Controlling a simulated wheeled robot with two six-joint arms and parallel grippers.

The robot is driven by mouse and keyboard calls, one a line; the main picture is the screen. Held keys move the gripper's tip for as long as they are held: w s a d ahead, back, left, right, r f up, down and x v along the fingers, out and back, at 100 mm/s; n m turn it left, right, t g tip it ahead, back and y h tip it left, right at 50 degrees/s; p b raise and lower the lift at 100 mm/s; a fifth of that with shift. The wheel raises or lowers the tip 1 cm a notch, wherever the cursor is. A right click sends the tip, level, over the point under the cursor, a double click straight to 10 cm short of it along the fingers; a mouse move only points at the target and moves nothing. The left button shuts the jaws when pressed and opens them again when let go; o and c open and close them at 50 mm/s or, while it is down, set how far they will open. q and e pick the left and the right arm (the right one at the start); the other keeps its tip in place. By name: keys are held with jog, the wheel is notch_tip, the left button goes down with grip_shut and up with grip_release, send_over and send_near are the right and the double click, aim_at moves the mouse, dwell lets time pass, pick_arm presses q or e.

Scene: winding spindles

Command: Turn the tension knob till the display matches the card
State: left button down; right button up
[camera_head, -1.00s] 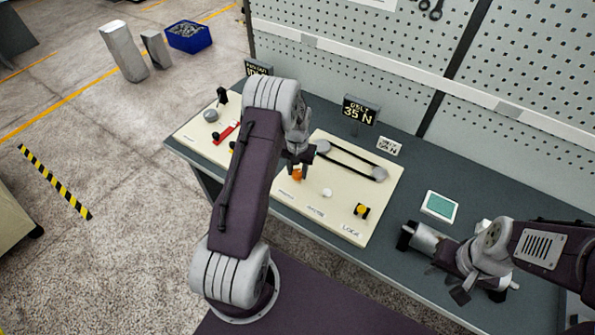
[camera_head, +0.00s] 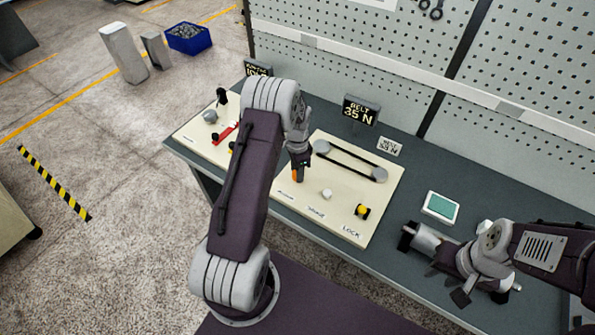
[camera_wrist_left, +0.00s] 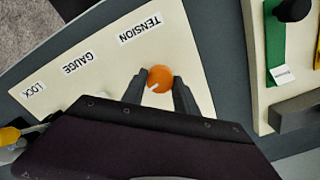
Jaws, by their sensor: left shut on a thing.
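The orange tension knob (camera_wrist_left: 159,80) sits between my left gripper's fingertips (camera_wrist_left: 158,88) in the left wrist view, next to the TENSION label (camera_wrist_left: 141,30). Its pale pointer mark faces the lower left. My left gripper (camera_head: 298,172) is shut on the knob, which is partly hidden by the fingers in the head view. The display (camera_head: 361,110) reads BELT 35 N. The white card (camera_head: 390,147) shows BELT and a number in N; its digits are too small to read surely. My right gripper (camera_head: 432,243) is over the bench at the right, away from the panel; its jaw opening is unclear.
The cream panel (camera_head: 340,215) also carries a belt on two pulleys (camera_head: 350,161), a white gauge button (camera_head: 326,194) and a yellow lock knob (camera_head: 362,210). A second panel (camera_head: 190,133) with a red lever stands left. A green-screened device (camera_head: 440,207) lies right.

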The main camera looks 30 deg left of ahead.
pick_arm(q)
jog(key=shift+w+a+r+m, duration=0.1)
jog(key=shift+m, duration=1.1)
jog(key=c, duration=1.1)
grip_release()
jog(key=shift+o, duration=0.8)
jog(key=shift+r, duration=0.35)
notch_tip(320, 180, up, 8)
jog(key=shift+f+b, duration=0.1)
jog(key=shift+b, duration=0.75)
jog(key=shift+r, duration=0.3)
